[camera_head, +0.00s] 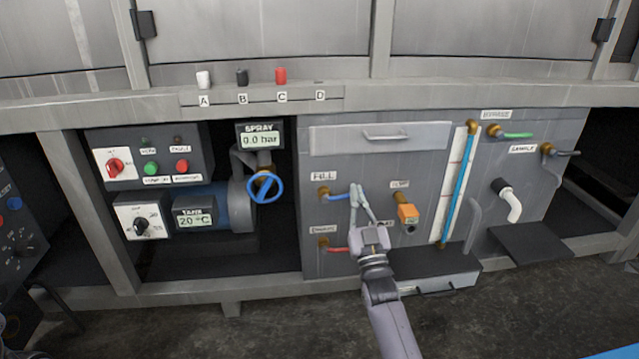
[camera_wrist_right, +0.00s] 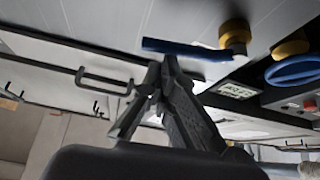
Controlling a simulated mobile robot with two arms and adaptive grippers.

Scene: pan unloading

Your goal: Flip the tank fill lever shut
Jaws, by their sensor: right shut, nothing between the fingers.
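The tank fill lever (camera_head: 337,197) is a blue handle on a brass valve (camera_head: 323,192) under the FILL label. It sticks out roughly level to the right. My right gripper (camera_head: 357,190) is shut and empty, with its fingertips at the lever's free end. In the right wrist view the blue lever (camera_wrist_right: 185,49) runs just past the tips of my right gripper (camera_wrist_right: 167,68), with the brass valve (camera_wrist_right: 235,37) beside it. I cannot tell whether the fingertips touch the lever. My left gripper is in neither view.
An orange-handled valve (camera_head: 407,212) is to the right, then a blue sight tube (camera_head: 455,190). A blue handwheel (camera_head: 265,187) is to the left. A drawer handle (camera_head: 385,136) is above.

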